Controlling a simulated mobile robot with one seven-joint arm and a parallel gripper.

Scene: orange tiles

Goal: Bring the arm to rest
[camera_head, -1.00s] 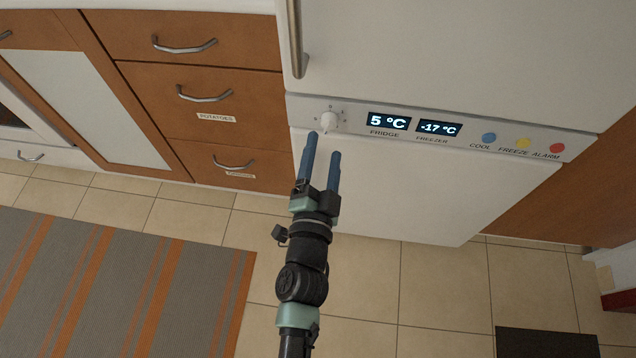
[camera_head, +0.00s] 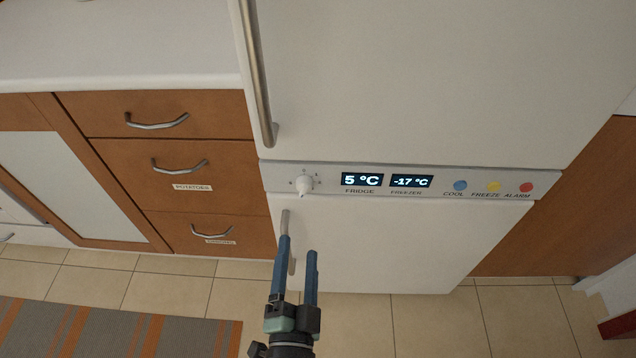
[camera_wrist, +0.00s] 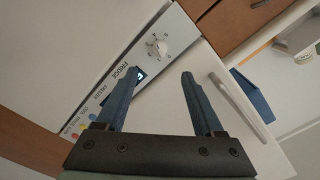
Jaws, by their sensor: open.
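My gripper (camera_head: 298,246) is open with nothing between its blue fingers. In the head view it is in front of the white lower fridge door (camera_head: 390,240), below the control panel, and its fingers point up. The lower door's metal handle (camera_head: 285,217) is partly hidden behind the left finger. In the wrist view the fingers of my gripper (camera_wrist: 160,75) stand apart, with the panel's white dial (camera_wrist: 158,46) beyond them and the handle (camera_wrist: 241,107) to the right of the right finger. I cannot tell how far the fingers are from the door.
The control panel (camera_head: 330,181) carries displays and coloured buttons. The upper door's long handle (camera_head: 257,80) is above. Brown drawers (camera_head: 160,165) with handles stand at left, under a white worktop (camera_head: 110,40). A striped rug (camera_head: 100,328) lies on the tiled floor (camera_head: 420,320).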

